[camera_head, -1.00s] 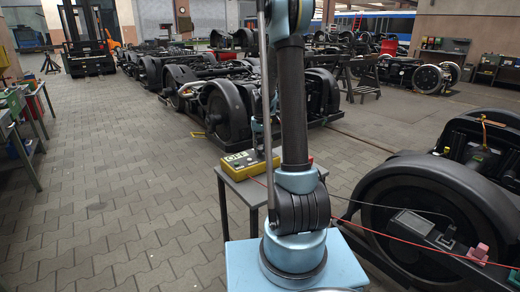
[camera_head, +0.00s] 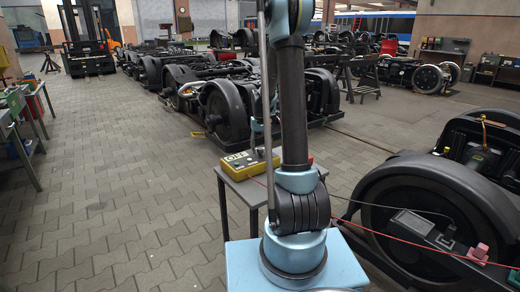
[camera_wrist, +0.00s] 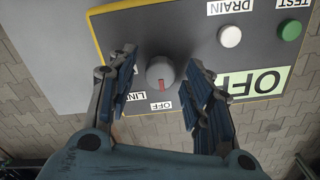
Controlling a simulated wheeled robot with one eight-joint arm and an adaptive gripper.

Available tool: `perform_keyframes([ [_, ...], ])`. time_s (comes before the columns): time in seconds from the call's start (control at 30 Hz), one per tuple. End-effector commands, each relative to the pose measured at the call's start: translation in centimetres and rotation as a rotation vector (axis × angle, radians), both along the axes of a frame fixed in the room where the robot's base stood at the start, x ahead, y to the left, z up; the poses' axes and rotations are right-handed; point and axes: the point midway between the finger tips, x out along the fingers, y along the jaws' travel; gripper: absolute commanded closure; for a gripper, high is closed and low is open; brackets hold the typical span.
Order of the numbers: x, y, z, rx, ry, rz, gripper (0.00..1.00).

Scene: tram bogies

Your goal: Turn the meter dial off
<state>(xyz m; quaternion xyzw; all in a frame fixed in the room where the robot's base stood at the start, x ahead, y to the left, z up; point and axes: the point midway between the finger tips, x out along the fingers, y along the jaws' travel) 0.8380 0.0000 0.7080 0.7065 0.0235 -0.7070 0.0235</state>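The meter is a yellow-edged box (camera_head: 243,164) on a small grey table, partly hidden behind my arm in the head view. In the wrist view its grey face (camera_wrist: 180,30) is close below the gripper. The round grey dial (camera_wrist: 160,70) has a red mark pointing toward the upside-down OFF label (camera_wrist: 161,105). A pale display (camera_wrist: 258,83) reads OFF. My gripper (camera_wrist: 162,62) is open, with one finger on each side of the dial and visible gaps to it. The LINE label is partly hidden by the left finger.
A white DRAIN button (camera_wrist: 229,36) and a green TEST button (camera_wrist: 290,30) are on the meter's face. A red cable (camera_head: 400,239) runs to the bogie wheel (camera_head: 425,215) at right. Paved floor (camera_head: 110,190) is clear at left.

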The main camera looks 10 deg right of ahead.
Motion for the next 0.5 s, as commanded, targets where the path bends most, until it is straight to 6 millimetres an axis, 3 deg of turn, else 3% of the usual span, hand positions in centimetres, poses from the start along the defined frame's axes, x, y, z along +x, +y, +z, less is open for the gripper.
perform_keyframes([
  [0.27,0.0,0.0,0.5,0.0,0.0,0.0,0.54],
  [0.5,0.0,0.0,3.9,0.0,0.001,0.0,0.54],
])
